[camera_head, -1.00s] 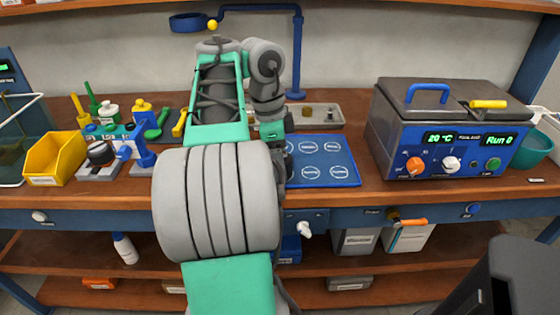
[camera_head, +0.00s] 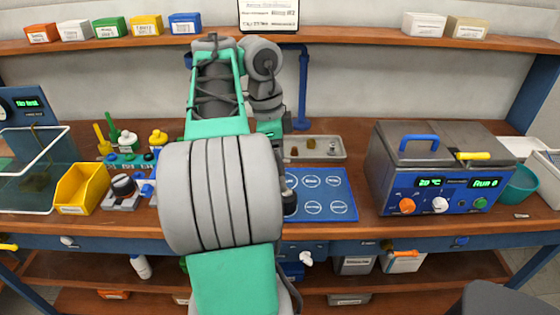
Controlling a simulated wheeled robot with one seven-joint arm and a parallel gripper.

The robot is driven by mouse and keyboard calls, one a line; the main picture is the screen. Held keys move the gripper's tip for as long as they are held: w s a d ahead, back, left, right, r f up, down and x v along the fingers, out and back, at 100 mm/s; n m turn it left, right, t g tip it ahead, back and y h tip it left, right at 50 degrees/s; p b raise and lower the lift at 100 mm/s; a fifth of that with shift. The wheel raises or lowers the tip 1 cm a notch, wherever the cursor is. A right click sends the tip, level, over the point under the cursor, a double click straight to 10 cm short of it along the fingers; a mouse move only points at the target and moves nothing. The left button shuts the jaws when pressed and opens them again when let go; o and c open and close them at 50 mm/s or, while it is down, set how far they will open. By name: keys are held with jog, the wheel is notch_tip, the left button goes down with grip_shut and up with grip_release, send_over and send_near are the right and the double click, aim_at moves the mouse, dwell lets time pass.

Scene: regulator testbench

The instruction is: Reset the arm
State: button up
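My arm is folded in the middle of the head view, in front of the bench. Its thick grey and green links cover the centre of the worktop. The far end of the arm points down beside the left edge of a blue mat (camera_head: 344,190) with white-outlined circles. A small dark part shows at that mat edge, but my gripper's fingers cannot be made out. I cannot tell whether anything is held.
A grey bath unit (camera_head: 437,165) with a blue handle stands at right. A shallow tray (camera_head: 330,154) lies behind the mat. A yellow bin (camera_head: 80,188) and a glass tank (camera_head: 28,192) stand at left. An upper shelf (camera_head: 350,40) carries small boxes.

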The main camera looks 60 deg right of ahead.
jog(key=w+a+f+n+t+h+p, duration=0.2)
jog(key=w+a+n+p, duration=0.2)
jog(key=w+a+n, duration=1.1)
jog(key=a+f+n+t+y, duration=0.1)
jog(key=a+f+n, duration=0.1)
jog(key=a+n, duration=0.5)
jog(key=a+f+n+t+y+p, duration=0.1)
jog(key=a+f+n, duration=0.2)
jog(key=a+n, duration=0.5)
jog(key=a, duration=0.5)
jog(key=shift+s+a+f+t+p, duration=0.2)
jog(key=shift+s+a+t+p, duration=0.1)
jog(key=shift+t, duration=0.1)
